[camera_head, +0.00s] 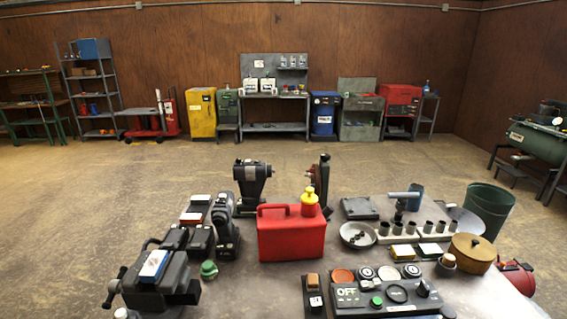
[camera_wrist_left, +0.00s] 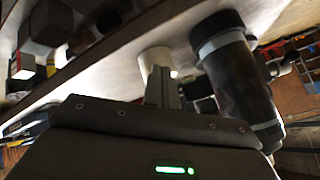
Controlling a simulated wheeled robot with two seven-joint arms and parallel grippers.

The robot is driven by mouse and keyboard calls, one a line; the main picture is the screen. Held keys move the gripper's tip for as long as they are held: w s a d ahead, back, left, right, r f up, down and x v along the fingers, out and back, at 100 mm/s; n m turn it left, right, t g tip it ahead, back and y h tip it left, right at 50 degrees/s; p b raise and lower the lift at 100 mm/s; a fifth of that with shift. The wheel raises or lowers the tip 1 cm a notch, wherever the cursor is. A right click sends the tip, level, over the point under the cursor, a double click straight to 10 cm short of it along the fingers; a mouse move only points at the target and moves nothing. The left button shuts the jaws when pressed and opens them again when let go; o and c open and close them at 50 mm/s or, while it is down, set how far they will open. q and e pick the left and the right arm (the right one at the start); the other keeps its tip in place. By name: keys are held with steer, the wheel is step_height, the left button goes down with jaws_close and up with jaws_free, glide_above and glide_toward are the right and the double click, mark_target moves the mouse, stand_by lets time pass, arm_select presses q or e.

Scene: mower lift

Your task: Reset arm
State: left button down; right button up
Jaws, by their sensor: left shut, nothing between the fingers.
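My left gripper (camera_wrist_left: 162,88) shows in the left wrist view. Its dark grey body with a green light fills the bottom, and its narrow fingers are closed together, with nothing seen between them. A pale round piece (camera_wrist_left: 154,62) appears just beyond the fingertips; I cannot tell whether they touch it. A dark cylinder with a light band (camera_wrist_left: 236,75) is to the right of the fingers. Neither gripper can be made out in the head view, and my right gripper is not seen.
In the head view, a table holds a red fuel can (camera_head: 291,238), a dark vise (camera_head: 160,283), a control box (camera_head: 385,297), a metal bowl (camera_head: 358,235) and a brown pot (camera_head: 472,254). A green bin (camera_head: 489,207) stands right. The floor (camera_head: 150,175) beyond is clear.

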arm_select(q)
steer(key=s+d+f+n+g, duration=0.1)
steer(key=s+f+n+g, duration=0.5)
steer(key=s, duration=0.7)
step_height(320, 180, down, 31)
steer(key=b, duration=0.5)
steer(key=s+a+f+g+b, duration=0.1)
steer(key=s+a+f+b, duration=0.2)
steer(key=s+f, duration=1.3)
step_height(320, 180, down, 4)
steer(key=shift+s+r+g+y+b, duration=0.1)
steer(key=shift+s+g+y+b, duration=0.2)
steer(key=shift+s+g, duration=0.1)
